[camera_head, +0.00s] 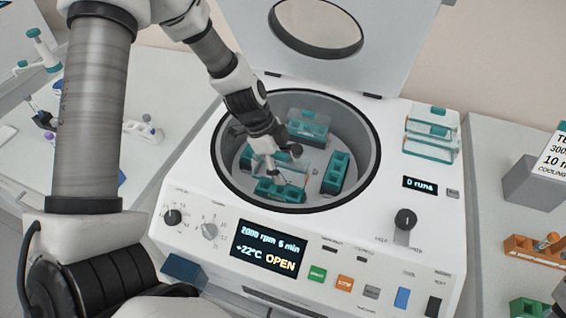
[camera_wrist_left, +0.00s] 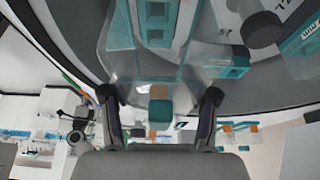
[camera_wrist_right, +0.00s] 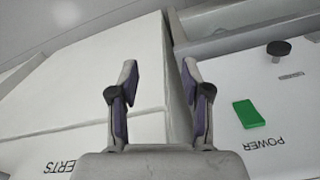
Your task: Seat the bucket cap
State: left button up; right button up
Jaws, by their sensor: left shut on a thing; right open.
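My left gripper (camera_head: 277,154) reaches into the open centrifuge bowl and is shut on a clear bucket cap (camera_head: 292,164). In the left wrist view the cap (camera_wrist_left: 160,72) spreads out beyond the fingers, with a teal and orange piece between the fingertips. The held cap is just above or touching the front teal bucket (camera_head: 280,191); I cannot tell which. A right bucket (camera_head: 337,173) shows its open top holes. The back bucket (camera_head: 309,124) seems to have a clear cover. The left bucket is mostly hidden by my gripper. My right gripper (camera_wrist_right: 160,95) is open and empty.
The centrifuge (camera_head: 385,222) stands with its lid (camera_head: 395,45) raised behind the bowl rim. Stacked clear teal-edged caps (camera_head: 431,132) rest on its top right. A grey block (camera_head: 532,184) and an orange rack (camera_head: 533,250) stand at the right.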

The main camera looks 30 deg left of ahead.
pick_arm(q)
jog(key=shift+s+d+r, duration=0.1)
jog(key=shift+s+r, duration=0.15)
jog(key=shift+s, duration=0.15)
jog(key=shift+w+f+b, duration=0.3)
jog(key=shift+b, duration=0.05)
jog(key=shift+s, duration=0.15)
jog(key=shift+f+b, duration=0.15)
jog(key=shift+b, duration=0.25)
jog(key=shift+f+b, duration=0.45)
jog(key=shift+b, duration=0.25)
